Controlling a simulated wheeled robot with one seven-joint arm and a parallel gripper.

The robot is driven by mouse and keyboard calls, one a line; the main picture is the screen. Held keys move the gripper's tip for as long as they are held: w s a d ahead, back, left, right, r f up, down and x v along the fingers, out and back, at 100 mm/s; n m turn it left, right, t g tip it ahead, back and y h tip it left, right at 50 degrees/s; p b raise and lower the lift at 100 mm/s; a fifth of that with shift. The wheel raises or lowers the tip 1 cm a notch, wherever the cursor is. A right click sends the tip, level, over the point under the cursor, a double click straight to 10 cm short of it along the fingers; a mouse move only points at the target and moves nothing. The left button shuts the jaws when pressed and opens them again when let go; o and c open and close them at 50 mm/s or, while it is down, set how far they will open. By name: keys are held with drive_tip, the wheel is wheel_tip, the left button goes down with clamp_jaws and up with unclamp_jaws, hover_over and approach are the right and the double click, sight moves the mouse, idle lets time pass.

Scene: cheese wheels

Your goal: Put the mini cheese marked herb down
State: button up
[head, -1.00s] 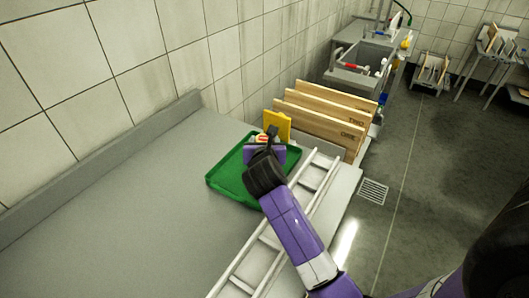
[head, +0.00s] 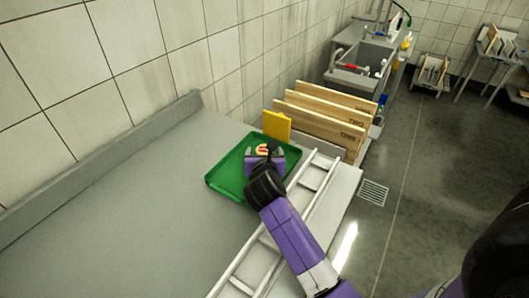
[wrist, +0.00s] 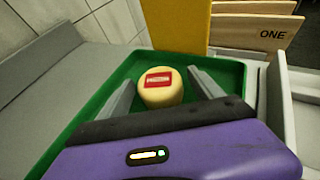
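A small pale yellow cheese (wrist: 161,94) with a red label on its face stands on the green tray (wrist: 226,72). The label's lettering is too small to read surely. My gripper (wrist: 162,76) is open, with one grey finger on each side of the cheese and a gap showing on both sides. In the head view, the cheese (head: 263,149) shows between the fingers of my gripper (head: 265,153), over the far right part of the green tray (head: 222,181).
A yellow board (head: 277,125) stands just behind the tray, with several wooden boards (head: 322,122) upright beyond it. A white ladder-like rack (head: 313,180) lies along the tray's right side. The grey counter (head: 120,215) is clear at left.

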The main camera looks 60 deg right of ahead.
drive_tip(key=shift+r, duration=0.1)
drive_tip(key=shift+s+a+r, duration=0.1)
drive_tip(key=shift+a+r, duration=0.05)
drive_tip(key=shift+a, duration=0.05)
drive_tip(key=v, duration=1.1)
drive_tip(key=shift+s+a+r, duration=0.1)
drive_tip(key=shift+s+a, duration=0.05)
